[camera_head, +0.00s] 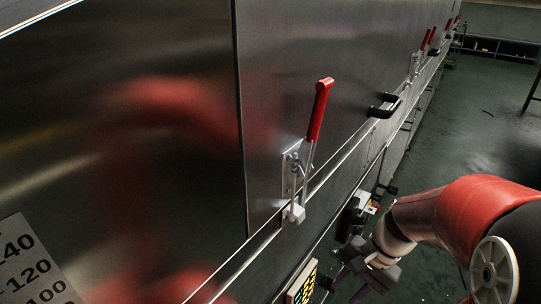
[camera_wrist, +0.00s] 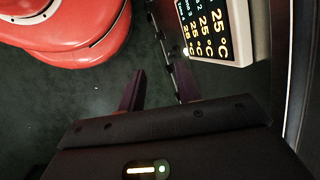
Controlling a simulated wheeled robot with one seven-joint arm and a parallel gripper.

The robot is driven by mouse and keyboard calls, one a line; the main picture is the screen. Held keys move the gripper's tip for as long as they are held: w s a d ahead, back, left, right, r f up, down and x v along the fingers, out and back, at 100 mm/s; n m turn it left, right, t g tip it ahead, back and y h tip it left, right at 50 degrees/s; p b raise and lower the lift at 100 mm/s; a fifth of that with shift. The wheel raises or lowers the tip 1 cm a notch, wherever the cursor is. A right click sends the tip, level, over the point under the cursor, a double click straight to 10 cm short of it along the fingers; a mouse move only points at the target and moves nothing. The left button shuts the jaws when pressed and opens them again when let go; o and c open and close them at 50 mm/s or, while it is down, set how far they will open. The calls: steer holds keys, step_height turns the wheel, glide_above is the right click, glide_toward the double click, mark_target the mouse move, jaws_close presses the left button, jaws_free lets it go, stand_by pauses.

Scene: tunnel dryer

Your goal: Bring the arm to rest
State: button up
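My gripper (camera_wrist: 158,88) shows in the wrist view with its two dark purple fingers apart and nothing between them. In the head view my gripper (camera_head: 348,284) is low at the bottom right of centre, beside the dryer's steel side wall (camera_head: 350,60). My red and white arm comes in from the right edge. A temperature display box (camera_wrist: 222,30) with yellow digits lies just beyond the fingers in the wrist view, apart from them. The display box (camera_head: 302,283) also shows at the bottom of the head view, left of my gripper.
A toggle clamp with a red handle (camera_head: 319,108) stands upright on the dryer wall, with more red handles farther along. A black pull handle (camera_head: 384,105) sticks out from the wall. The dark green floor (camera_head: 465,120) at the right is mostly clear.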

steer(key=s+a+r+n+t+h+p, duration=0.1)
steer(key=s+r+n+t+h, duration=0.3)
steer(key=r, duration=1)
steer(key=s+n+t, duration=0.2)
steer(key=n, duration=0.2)
steer(key=shift+s+p, duration=0.3)
steer(key=shift+s, duration=0.1)
steer(key=shift+a, duration=0.1)
